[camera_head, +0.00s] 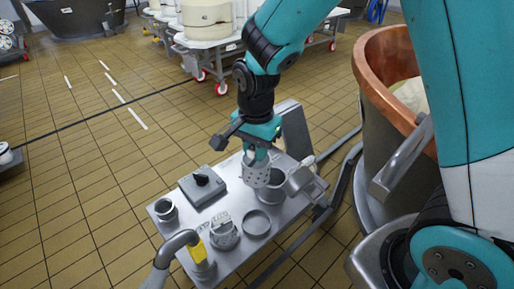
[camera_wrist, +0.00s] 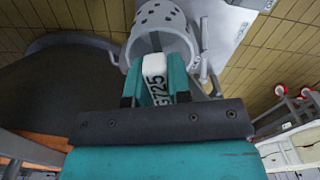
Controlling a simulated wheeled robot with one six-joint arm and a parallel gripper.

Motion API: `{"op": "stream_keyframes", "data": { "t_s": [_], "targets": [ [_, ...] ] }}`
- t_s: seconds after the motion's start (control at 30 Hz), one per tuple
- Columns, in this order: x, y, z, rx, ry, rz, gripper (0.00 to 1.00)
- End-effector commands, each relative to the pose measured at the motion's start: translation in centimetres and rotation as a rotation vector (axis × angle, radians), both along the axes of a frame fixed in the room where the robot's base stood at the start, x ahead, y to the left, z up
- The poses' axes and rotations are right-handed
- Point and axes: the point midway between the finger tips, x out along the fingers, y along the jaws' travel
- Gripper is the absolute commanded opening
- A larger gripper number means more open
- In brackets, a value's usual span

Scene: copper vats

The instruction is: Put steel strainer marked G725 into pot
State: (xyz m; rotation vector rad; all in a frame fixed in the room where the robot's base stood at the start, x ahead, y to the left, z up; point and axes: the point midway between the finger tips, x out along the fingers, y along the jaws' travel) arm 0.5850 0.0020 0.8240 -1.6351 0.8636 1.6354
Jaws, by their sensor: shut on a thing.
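My gripper (camera_head: 257,157) is shut on the steel strainer (camera_head: 255,175), a perforated cylinder. It holds the strainer upright near the back of the steel cart. In the wrist view, a white tag reading 725, with a partly cut letter before it, sits between my teal fingers, and the strainer (camera_wrist: 172,18) shows beyond them. A steel pot (camera_head: 275,193) with a side handle stands on the cart, just right of and below the strainer in the picture. I cannot tell whether the strainer's lower end is inside the pot or in front of it.
The cart (camera_head: 185,232) also bears a grey box with a black knob (camera_head: 203,185), a small cup (camera_head: 166,210), a second perforated strainer (camera_head: 224,236), a ring-shaped dish (camera_head: 257,223) and a bent pipe with yellow (camera_head: 194,245). A copper vat (camera_head: 375,70) stands at right.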

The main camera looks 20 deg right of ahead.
Motion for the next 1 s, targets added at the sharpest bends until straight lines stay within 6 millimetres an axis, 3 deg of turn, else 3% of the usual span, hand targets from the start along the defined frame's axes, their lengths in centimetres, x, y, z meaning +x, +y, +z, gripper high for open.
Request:
{"op": "stream_keyframes", "data": {
  "t_s": [1.0],
  "targets": [
    [0.0,0.0,5.7,0.001,-0.001,0.000,0.00]
  ]
}}
